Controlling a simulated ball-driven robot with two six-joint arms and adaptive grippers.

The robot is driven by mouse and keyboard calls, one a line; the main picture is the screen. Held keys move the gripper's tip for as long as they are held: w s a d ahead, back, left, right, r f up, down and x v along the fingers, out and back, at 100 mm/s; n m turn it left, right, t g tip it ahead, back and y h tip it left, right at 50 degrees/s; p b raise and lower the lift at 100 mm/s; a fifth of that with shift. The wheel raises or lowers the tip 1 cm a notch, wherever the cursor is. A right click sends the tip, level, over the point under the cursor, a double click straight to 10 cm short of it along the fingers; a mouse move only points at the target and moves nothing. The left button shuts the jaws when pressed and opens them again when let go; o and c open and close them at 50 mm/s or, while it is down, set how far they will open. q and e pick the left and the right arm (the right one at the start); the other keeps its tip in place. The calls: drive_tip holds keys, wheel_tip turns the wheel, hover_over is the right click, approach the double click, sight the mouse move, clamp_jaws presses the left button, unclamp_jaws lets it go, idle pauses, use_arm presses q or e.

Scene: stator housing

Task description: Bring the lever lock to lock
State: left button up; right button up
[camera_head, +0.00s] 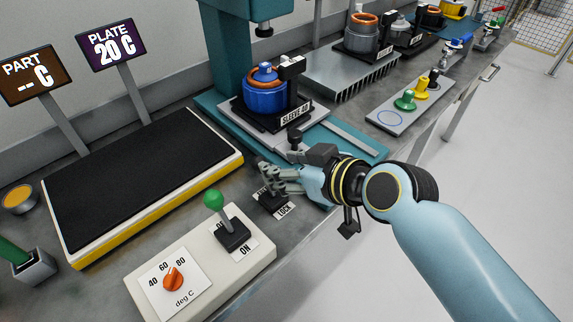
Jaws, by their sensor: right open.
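The lever lock (269,202) is a small dark base on the bench top, with a LOCK label (285,211) on its near right side and a second label on its far left side, mostly covered. My right gripper (270,180) comes in from the right, with its grey fingers open at the lever, just above the base. The fingers hide most of the handle, so its tilt and any contact cannot be told. My left gripper is not in view.
A white control box with a green-knobbed lever (214,199) and an orange dial (173,279) stands at the near left. A black heating plate (140,180) lies behind it. A teal press (229,60) holds a blue housing (265,95) behind my gripper.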

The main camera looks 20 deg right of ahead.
sight(261, 161)
drive_tip(key=shift+b+x, duration=1.25)
drive_tip(key=shift+x, duration=0.8)
drive_tip(key=b+x, duration=0.2)
drive_tip(key=x, duration=0.1)
drive_tip(key=shift+w+f, duration=0.1)
drive_tip(key=shift+f, duration=0.1)
drive_tip(key=shift+w+a, duration=0.15)
drive_tip(key=shift+w, duration=0.1)
drive_tip(key=shift+w+f, duration=0.1)
